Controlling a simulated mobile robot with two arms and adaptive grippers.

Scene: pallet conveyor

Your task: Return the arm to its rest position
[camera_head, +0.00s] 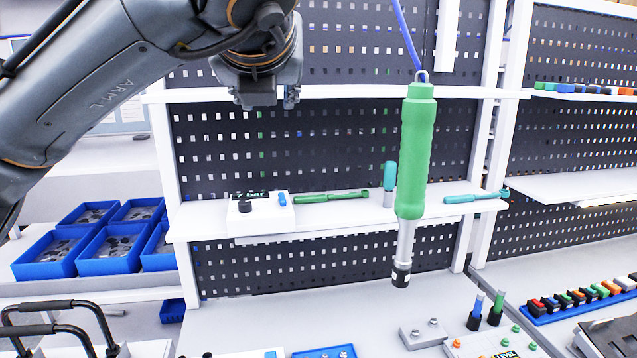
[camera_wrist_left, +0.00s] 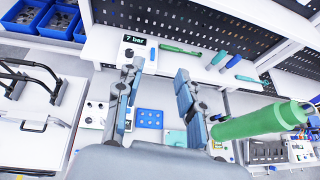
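My left arm (camera_head: 85,85) reaches in from the upper left in the head view, lettered "ARM L". Its gripper (camera_head: 266,98) hangs at the top, in front of the pegboard and above the shelf. In the left wrist view the gripper (camera_wrist_left: 158,80) has its two fingers spread apart with nothing between them. My right gripper is in neither view.
A green hanging tool (camera_head: 415,150) on a blue cable is right of the gripper, apart from it. A white shelf (camera_head: 340,220) holds a white box and several tools. Blue bins (camera_head: 110,250) stand left. A workbench (camera_head: 300,310) lies below.

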